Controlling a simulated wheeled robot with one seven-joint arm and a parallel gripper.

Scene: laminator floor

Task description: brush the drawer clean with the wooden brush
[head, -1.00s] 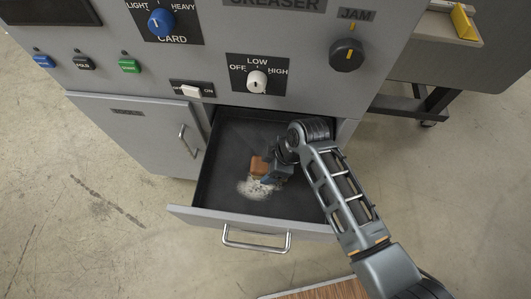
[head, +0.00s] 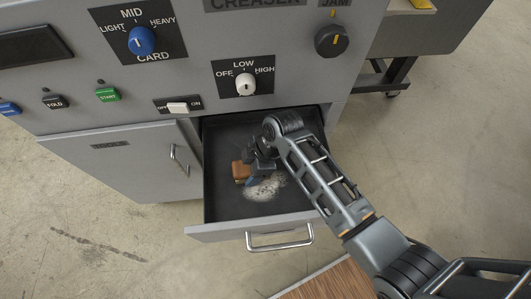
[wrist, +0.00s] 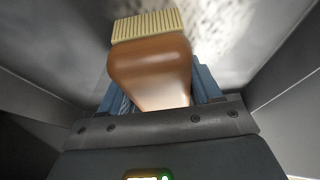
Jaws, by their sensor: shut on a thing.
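The open drawer (head: 222,200) sits at the lower front of the grey machine. A pale, dusty patch (head: 268,188) lies on its dark floor near the middle. My gripper (head: 256,177) is inside the drawer, shut on the wooden brush (head: 240,171). In the wrist view the brush (wrist: 150,65) has a brown wooden handle between blue fingers and pale bristles (wrist: 148,25) at its far end. Pale dust (wrist: 225,25) shows beyond and to the right of the bristles. I cannot tell whether the bristles touch the drawer floor.
The drawer's front panel (head: 235,228) with its handle (head: 280,240) stands pulled out. A closed cabinet door (head: 125,165) is to the left. Knobs and buttons cover the panel above. A wood-topped surface (head: 325,282) is at the bottom, with bare floor around.

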